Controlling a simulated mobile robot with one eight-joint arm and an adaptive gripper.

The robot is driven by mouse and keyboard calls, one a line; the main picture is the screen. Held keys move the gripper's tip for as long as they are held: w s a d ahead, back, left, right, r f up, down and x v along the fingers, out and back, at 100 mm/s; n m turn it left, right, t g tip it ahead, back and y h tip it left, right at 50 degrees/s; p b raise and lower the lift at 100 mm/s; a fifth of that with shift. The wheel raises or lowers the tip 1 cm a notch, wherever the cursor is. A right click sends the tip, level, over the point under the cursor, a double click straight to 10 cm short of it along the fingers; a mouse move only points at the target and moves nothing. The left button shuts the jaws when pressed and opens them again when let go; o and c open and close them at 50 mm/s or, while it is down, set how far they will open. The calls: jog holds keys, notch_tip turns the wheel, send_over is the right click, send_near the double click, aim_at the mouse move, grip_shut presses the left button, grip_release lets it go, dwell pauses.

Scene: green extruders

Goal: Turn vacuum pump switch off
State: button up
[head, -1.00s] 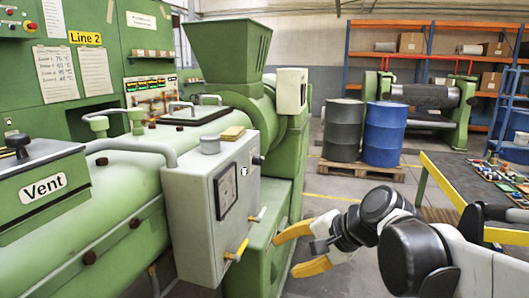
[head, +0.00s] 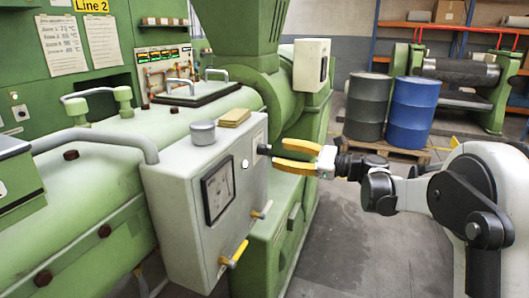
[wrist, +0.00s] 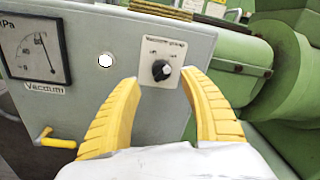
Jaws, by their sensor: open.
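The vacuum pump switch (wrist: 161,70) is a black rotary knob on a pale labelled plate (wrist: 176,49), on the face of a grey box (head: 175,214). In the wrist view the knob lies ahead, between the two yellow fingertips. My gripper (head: 277,156) is open and empty, its fingers pointing at the right part of the box face. It also shows in the wrist view (wrist: 163,82). In the head view the knob (head: 264,149) is a small dark spot just left of the fingertips. The knob's pointer position is too small to read surely.
A gauge marked Vacuum (wrist: 34,46) and a white hexagonal spot (wrist: 105,60) are left of the knob. Yellow-handled valves (head: 234,254) stick out below. Green machine housing (head: 300,130) stands close behind the gripper. Open floor (head: 365,240) lies to the right; drums (head: 411,112) stand behind.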

aim_at(269, 151)
jog(key=b+x, duration=0.1)
jog(key=x, duration=0.5)
jog(key=shift+w, duration=0.1)
grip_shut()
